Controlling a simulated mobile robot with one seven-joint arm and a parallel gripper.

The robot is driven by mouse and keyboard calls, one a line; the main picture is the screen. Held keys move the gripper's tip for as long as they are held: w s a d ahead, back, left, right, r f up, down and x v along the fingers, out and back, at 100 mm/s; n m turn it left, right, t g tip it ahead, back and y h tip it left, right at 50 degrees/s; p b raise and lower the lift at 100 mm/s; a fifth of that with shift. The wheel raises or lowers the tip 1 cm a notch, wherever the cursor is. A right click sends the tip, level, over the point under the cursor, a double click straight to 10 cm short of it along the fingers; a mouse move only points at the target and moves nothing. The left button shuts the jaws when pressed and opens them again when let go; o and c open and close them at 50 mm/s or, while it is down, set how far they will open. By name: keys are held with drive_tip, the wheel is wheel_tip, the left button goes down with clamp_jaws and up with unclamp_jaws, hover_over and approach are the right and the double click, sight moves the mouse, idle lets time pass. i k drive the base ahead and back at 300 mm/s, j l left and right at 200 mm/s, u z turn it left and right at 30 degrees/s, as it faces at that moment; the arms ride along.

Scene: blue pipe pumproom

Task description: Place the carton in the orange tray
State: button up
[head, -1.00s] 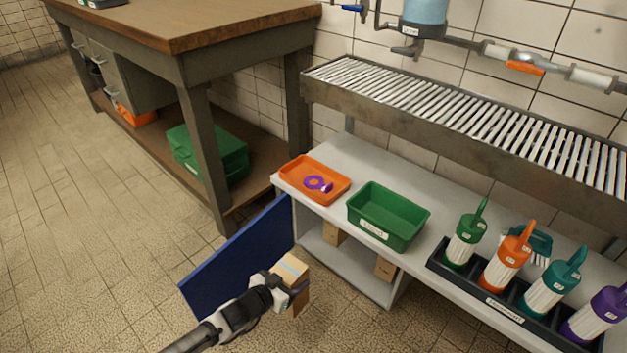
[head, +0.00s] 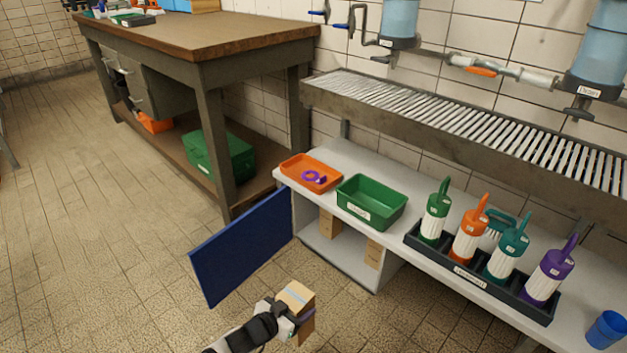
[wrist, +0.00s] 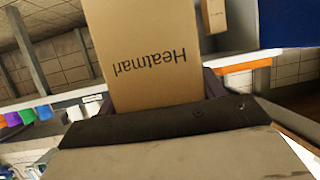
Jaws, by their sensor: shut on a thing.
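My gripper (head: 298,318) is shut on a brown carton (head: 297,297) at the lower middle of the head view. The carton is in the air in front of the open shelf unit, below the bench top. In the wrist view the carton (wrist: 145,45) fills the upper middle, and printing that reads like "Heatmari" shows upside down. The orange tray (head: 290,177) sits at the left end of the grey bench top, up and beyond my gripper. A purple ring-shaped item (head: 313,176) lies in the tray.
An open blue door (head: 242,247) stands left of the carton. More cartons (head: 374,254) sit inside the shelf unit. A green bin (head: 371,203) stands right beside the tray, then a dark rack (head: 480,275) of bottles and a blue cup (head: 606,330).

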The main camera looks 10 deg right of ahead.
sight(297, 170)
drive_tip(key=k+l+z, duration=0.1)
drive_tip(key=k+z, duration=0.2)
drive_tip(key=k, duration=0.25)
drive_tip(key=z, duration=1.1)
drive_tip(key=i+j, duration=0.1)
drive_tip(key=j, duration=0.5)
drive_tip(key=i+j, duration=0.15)
drive_tip(key=j, duration=0.4)
drive_tip(key=i+j, duration=0.1)
drive_tip(key=j, duration=0.5)
drive_tip(key=i+j+z, duration=0.1)
drive_tip(key=j, duration=0.5)
drive_tip(key=i+j, duration=0.1)
drive_tip(key=j, duration=0.45)
drive_tip(key=i+j, duration=0.1)
drive_tip(key=j, duration=0.5)
